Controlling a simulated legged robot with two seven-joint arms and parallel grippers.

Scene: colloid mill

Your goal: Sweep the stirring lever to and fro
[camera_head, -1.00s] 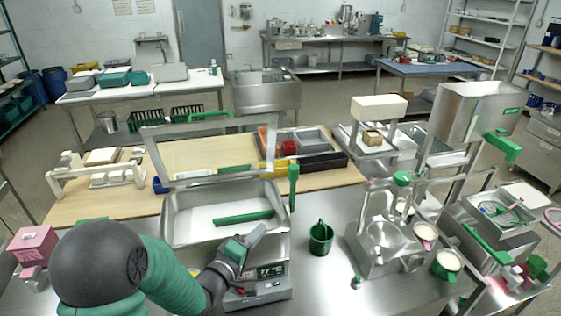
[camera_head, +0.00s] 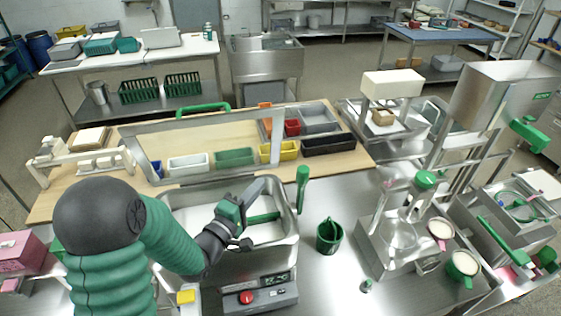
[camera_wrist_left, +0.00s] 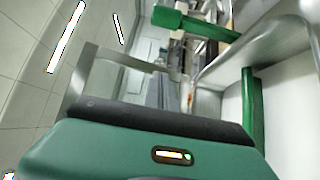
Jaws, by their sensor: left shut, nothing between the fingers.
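The stirring lever (camera_head: 302,187), with an upright green handle, stands at the right rim of the steel basin (camera_head: 178,198). A green bar (camera_head: 264,217) lies inside the basin and looks like its paddle; how the two join is hidden. In the left wrist view the green handle (camera_wrist_left: 190,22) is ahead at the top, and the green bar (camera_wrist_left: 252,110) is at the right. My left gripper (camera_head: 258,187) is shut and empty above the basin, left of the lever handle and apart from it. My right gripper is not in view.
A heater with a red knob (camera_head: 246,297) sits below the basin. A green cup (camera_head: 329,236) stands right of it, and a steel mill (camera_head: 398,240) further right. Colored bins (camera_head: 235,157) and a board are behind. Bare steel table lies between basin and cup.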

